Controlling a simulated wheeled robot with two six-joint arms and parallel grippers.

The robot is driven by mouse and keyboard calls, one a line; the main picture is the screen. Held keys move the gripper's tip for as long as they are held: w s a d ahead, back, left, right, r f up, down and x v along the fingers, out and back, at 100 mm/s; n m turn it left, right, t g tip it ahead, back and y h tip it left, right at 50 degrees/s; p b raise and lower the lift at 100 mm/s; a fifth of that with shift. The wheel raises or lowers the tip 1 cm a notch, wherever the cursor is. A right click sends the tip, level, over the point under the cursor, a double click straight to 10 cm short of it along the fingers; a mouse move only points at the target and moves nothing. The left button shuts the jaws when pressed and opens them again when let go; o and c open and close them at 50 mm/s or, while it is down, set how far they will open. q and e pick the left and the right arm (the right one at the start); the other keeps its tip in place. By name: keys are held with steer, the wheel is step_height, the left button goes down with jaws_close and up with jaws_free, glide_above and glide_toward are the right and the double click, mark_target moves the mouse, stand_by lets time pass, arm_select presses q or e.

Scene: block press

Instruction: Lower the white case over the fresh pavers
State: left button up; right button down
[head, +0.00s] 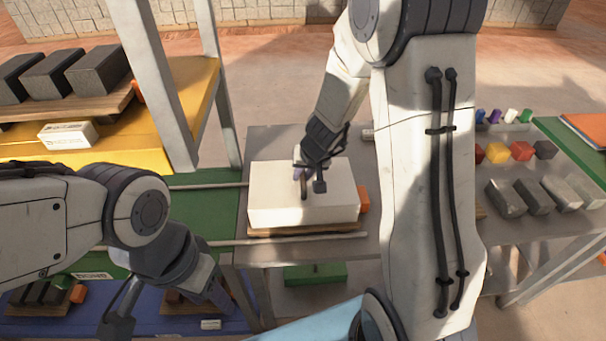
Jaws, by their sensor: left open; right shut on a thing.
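The white case (303,209) is a pale box at the middle of the grey table (262,143). It is at or just above a wooden board (300,231), whose front edge shows beneath it. Any pavers under the case are hidden. My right gripper (311,186) reaches down onto the top of the case and is shut on it, probably by a small purple part at its top; the grip is partly hidden by the fingers. My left gripper (168,308) is open and empty at the lower left, apart from the case.
An orange block (364,199) sits at the case's right side. Two pale rails (207,186) run left over a green surface. A yellow rack (150,142) with dark blocks (97,70) stands at upper left. Coloured cubes (497,153) and grey bars (533,196) lie on the right.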

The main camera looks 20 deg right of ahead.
steer(key=c, duration=0.7)
jaws_free()
steer(key=shift+f, duration=0.1)
steer(key=a+p+v, duration=0.1)
steer(key=p+v, duration=0.5)
steer(key=v, duration=0.5)
steer(key=s+a+r+n+g+y, duration=0.25)
steer(key=s+a+n, duration=0.4)
steer(key=a, duration=0.65)
steer(key=s+r+n, duration=0.1)
steer(key=s, duration=0.4)
steer(key=s+a+r+n+g+h, duration=0.1)
steer(key=s+n, duration=0.1)
steer(key=s, duration=0.4)
steer(key=s+a+r+n+g+h, duration=0.1)
steer(key=s, duration=0.5)
steer(key=shift+r+n+g, duration=0.25)
steer(key=shift+r, duration=0.05)
